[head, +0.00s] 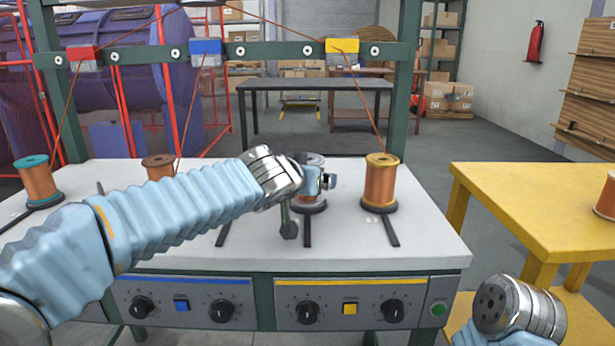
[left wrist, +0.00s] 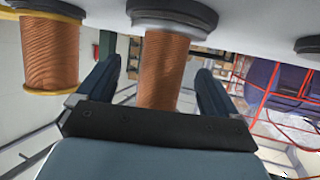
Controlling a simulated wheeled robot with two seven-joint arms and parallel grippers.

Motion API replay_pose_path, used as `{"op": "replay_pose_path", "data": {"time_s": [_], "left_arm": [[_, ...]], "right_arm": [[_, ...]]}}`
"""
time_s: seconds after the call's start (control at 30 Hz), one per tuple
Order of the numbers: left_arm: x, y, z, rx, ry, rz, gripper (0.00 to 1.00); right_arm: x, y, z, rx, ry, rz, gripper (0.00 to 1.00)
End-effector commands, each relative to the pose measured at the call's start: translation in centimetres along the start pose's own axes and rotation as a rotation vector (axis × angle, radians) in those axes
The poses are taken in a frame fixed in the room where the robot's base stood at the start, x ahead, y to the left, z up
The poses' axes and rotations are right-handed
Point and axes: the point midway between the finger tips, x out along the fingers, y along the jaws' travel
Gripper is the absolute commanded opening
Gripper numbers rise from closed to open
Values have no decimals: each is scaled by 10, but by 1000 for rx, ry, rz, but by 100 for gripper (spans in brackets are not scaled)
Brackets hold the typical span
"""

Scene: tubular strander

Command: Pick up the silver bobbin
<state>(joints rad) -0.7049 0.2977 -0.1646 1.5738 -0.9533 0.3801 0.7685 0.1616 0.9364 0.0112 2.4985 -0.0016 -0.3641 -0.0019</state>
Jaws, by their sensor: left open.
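The silver bobbin (head: 314,159), wound with copper wire, stands upright on the white worktop, partly hidden behind my left gripper (head: 306,188) in the head view. The left wrist view looks inverted. There, the silver bobbin (left wrist: 165,62) shows its silver flange and copper winding between the two spread fingers of my left gripper (left wrist: 157,88). Gaps show on both sides of the winding, so the gripper is open around it. My right arm shows at the lower right of the head view, but its gripper does not.
A yellow bobbin (head: 381,182) stands close to the right of the silver one; it also shows in the left wrist view (left wrist: 50,50). A teal bobbin (head: 38,182) and another bobbin (head: 158,166) stand left. A yellow table (head: 500,195) is at right. A green frame (head: 220,48) rises behind.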

Motion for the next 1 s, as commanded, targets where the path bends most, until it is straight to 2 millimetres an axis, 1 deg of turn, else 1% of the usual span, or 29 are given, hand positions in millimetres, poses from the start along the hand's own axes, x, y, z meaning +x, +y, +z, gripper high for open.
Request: {"op": "replay_pose_path", "data": {"time_s": [0.17, 0.27, 0.5, 0.57, 0.83, 0.93, 1.0], "left_arm": [[0, 0, 0, 0, 0, 0, 93], [0, 0, 0, 0, 0, 0, 80], [0, 0, 0, 0, 0, 0, 43], [0, 0, 0, 0, 0, 0, 34], [-1, 0, -2, 0, 1, 0, 34], [-3, 0, -8, 1, 1, -1, 34], [-6, -1, -16, -1, 3, -1, 34]], "right_arm": [[0, 0, 0, 0, 0, 0, 43], [0, 0, 0, 0, 0, 0, 43], [0, 0, 0, 0, 0, 0, 43], [0, 0, 0, 0, 0, 0, 43], [-1, 0, 0, 0, 0, 0, 43], [-3, -2, 0, -1, -1, -1, 43], [-6, -4, 1, -2, -2, -2, 43]]}}
